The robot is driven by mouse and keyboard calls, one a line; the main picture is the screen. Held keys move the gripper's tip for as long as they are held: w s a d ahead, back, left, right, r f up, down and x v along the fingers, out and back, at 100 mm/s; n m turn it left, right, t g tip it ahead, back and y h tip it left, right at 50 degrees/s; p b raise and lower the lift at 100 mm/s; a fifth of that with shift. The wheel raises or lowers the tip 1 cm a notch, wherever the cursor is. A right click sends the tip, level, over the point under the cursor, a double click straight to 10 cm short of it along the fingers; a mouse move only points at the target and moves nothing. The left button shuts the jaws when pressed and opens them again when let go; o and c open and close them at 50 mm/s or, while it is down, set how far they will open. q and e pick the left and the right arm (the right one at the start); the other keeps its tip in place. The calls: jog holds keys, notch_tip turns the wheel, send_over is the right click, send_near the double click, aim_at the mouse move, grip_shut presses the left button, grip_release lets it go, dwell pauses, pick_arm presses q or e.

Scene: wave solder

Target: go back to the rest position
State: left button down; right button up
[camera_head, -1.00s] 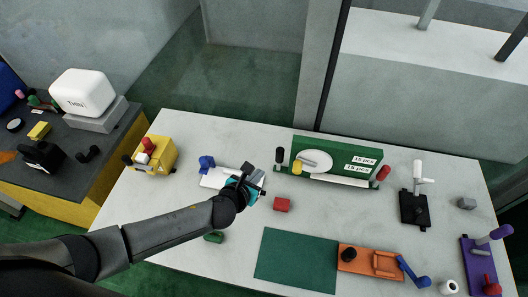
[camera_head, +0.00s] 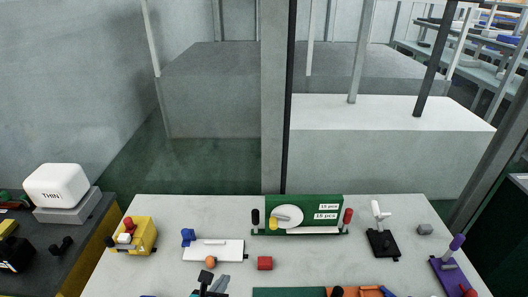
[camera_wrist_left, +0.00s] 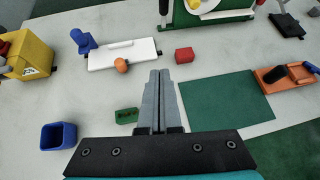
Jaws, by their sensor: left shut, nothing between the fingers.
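My left gripper (camera_head: 209,281) shows at the bottom edge of the head view, over the front part of the white table (camera_head: 180,215). In the left wrist view its two grey fingers (camera_wrist_left: 160,75) are together with nothing between them. They point across the table, between the white plate with the blue clamp (camera_wrist_left: 122,54) and the green mat (camera_wrist_left: 225,102). The gripper is apart from the objects around it. My right gripper is in neither view.
Near the left gripper are a red block (camera_wrist_left: 184,55), an orange ball (camera_wrist_left: 121,65), a green block (camera_wrist_left: 127,115) and a blue open box (camera_wrist_left: 58,136). A yellow fixture (camera_head: 140,234) stands at left, a green stand (camera_head: 304,214) at the back, a black fixture (camera_head: 382,242) at right.

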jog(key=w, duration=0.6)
pick_arm(q)
jog(key=s+a+r+n+g+y, duration=0.1)
jog(key=s+a+r+n+g, duration=0.15)
jog(key=s+n, duration=0.7)
jog(key=s+a+r+n+g, duration=0.1)
jog(key=s+r+n+g, duration=0.25)
jog(key=n, duration=1.05)
jog(key=s+a+r+n+g+y, duration=0.1)
jog(key=s+a+r+n+g, duration=0.15)
jog(key=s+n, duration=0.7)
notch_tip(320, 180, down, 33)
jog(key=n+b, duration=0.2)
jog(key=b, duration=1)
jog(key=s+a+f+b, duration=0.1)
jog(key=s+f+b, duration=0.4)
jog(key=f, duration=0.7)
jog(key=s+a+f+g+b, duration=0.1)
jog(key=s+f+b, duration=0.4)
jog(key=s+f, duration=0.5)
notch_tip(320, 180, down, 2)
jog(key=shift+f+b, duration=0.15)
jog(key=shift+b, duration=0.15)
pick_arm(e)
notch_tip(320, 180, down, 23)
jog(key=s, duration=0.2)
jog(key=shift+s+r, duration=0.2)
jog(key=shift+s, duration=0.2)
